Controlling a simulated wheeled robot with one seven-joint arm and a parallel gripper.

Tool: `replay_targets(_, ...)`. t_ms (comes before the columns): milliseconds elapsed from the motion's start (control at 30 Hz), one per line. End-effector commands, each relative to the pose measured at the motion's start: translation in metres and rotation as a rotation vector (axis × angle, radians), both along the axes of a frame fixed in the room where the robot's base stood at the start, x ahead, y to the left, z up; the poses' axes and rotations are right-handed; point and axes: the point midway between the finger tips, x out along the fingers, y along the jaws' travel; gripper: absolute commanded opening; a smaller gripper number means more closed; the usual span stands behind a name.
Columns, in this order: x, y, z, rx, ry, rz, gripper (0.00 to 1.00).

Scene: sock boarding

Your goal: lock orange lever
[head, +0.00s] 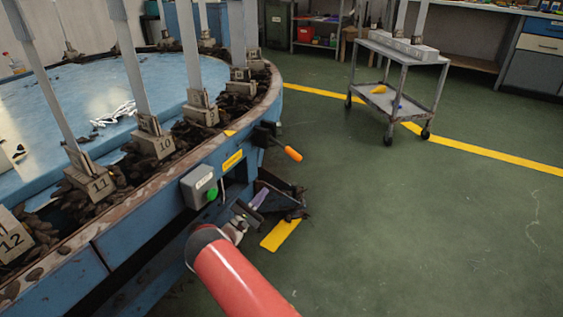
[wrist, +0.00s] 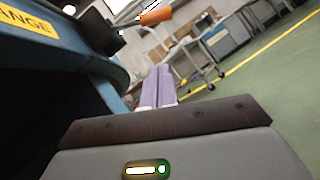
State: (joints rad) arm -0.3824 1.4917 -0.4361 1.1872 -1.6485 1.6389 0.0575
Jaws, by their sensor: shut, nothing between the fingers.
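The orange lever (head: 292,153) sticks out to the right from a dark bracket on the rim of the blue round machine (head: 225,165). Its orange handle tilts down toward its free end. In the wrist view the orange handle (wrist: 155,16) is at the top, beyond the fingertips. My gripper (head: 263,193) is below and left of the lever in the head view, beside the machine's side. Its purple fingers are shut together and empty, and they also show in the wrist view (wrist: 158,72). A gap shows between the fingertips and the lever.
A grey box with a green button (head: 199,187) and a yellow label (head: 232,160) are on the machine's side. A yellow pedal (head: 280,234) is low near the floor. Numbered posts stand along the rim. A grey cart (head: 402,70) stands farther back. The green floor at right is clear.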

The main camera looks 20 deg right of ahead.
Motion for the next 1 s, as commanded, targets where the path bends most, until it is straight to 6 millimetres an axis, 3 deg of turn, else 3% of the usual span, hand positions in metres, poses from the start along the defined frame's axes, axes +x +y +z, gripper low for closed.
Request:
replay_targets(367, 0.004, -0.011, 0.007, 0.002, 0.0, -0.004, 0.0)
replay_targets(800, 0.032, -0.082, 0.051, 0.004, -0.002, -0.005, 0.0)
replay_targets(1000, 0.026, -0.093, 0.077, 0.004, -0.001, -0.003, 0.0)
